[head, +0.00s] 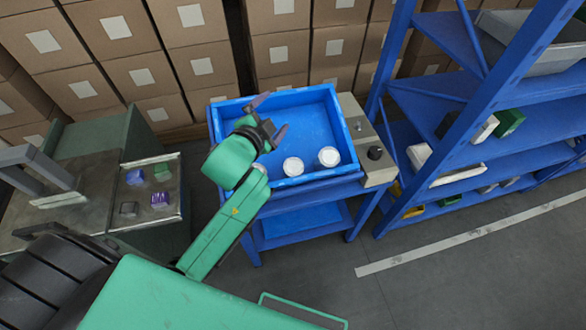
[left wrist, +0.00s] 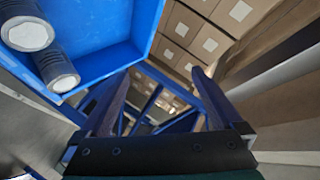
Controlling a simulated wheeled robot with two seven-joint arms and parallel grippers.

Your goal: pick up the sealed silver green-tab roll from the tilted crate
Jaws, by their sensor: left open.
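The blue tilted crate (head: 222,128) stands on a blue stand and also fills the upper left of the left wrist view (left wrist: 100,35). Two silver rolls with pale round ends lie at its near side: a left roll (head: 293,167) and a right roll (head: 328,157). Two rolls also show in the left wrist view, one at the upper corner (left wrist: 28,34) and one below it (left wrist: 58,72). No green tab can be made out on either. My left gripper (head: 272,117) is open and empty over the crate's left part, apart from the rolls. My right gripper is not in view.
A grey panel with a black knob (head: 375,153) adjoins the crate's right side. A blue shelf rack (head: 480,165) stands right. A metal machine (head: 145,190) with small coloured pieces on its tray stands left. Stacked cardboard boxes (head: 285,55) line the back.

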